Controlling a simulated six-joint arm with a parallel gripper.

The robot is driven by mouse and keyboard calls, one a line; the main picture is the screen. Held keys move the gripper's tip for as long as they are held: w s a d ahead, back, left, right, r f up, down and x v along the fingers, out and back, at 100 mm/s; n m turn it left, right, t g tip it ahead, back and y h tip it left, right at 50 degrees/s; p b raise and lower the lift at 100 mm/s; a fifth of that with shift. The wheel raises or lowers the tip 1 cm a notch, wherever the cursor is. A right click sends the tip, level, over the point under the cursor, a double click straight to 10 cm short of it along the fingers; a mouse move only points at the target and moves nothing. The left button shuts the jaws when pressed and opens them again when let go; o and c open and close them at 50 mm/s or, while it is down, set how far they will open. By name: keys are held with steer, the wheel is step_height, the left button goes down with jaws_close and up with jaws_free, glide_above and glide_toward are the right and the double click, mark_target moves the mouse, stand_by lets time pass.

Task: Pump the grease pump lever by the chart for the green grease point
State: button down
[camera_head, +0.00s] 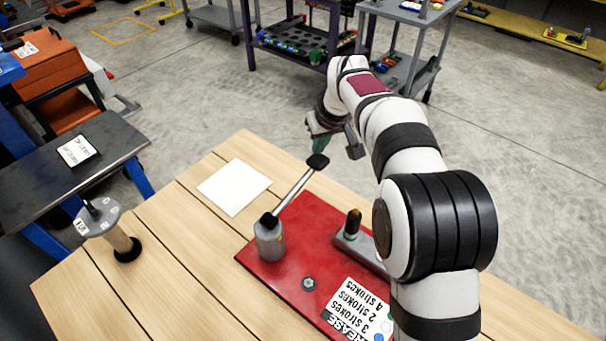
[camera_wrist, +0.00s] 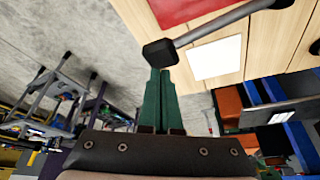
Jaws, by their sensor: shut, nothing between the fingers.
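The grease pump (camera_head: 270,238) is a grey cylinder on a red base plate (camera_head: 290,277). Its lever (camera_head: 295,190) slants up to the right and ends in a black knob (camera_head: 318,161). The knob also shows in the wrist view (camera_wrist: 160,52). My gripper (camera_head: 318,148) is shut and empty; its green fingertips (camera_wrist: 160,76) are right at the knob, and I cannot tell whether they touch. The chart (camera_head: 357,312) lies on the red plate, upside down in this view, with lines of stroke counts and coloured dots, a green one partly seen at its edge.
A grey block with a dark and amber peg (camera_head: 353,224) stands on the plate beside my arm. A white sheet (camera_head: 234,187) lies on the wooden table. A round-topped stand (camera_head: 100,217) is at left.

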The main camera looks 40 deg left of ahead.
steer(key=shift+s+f, duration=0.1)
steer(key=shift+f, duration=3.75)
step_height(320, 180, up, 15)
steer(key=shift+f, duration=0.1)
glide_above(318, 170)
steer(key=w+a, duration=0.1)
steer(key=w, duration=0.1)
steer(key=shift+a+f, duration=0.15)
steer(key=shift+f, duration=3.4)
step_height(318, 170, up, 7)
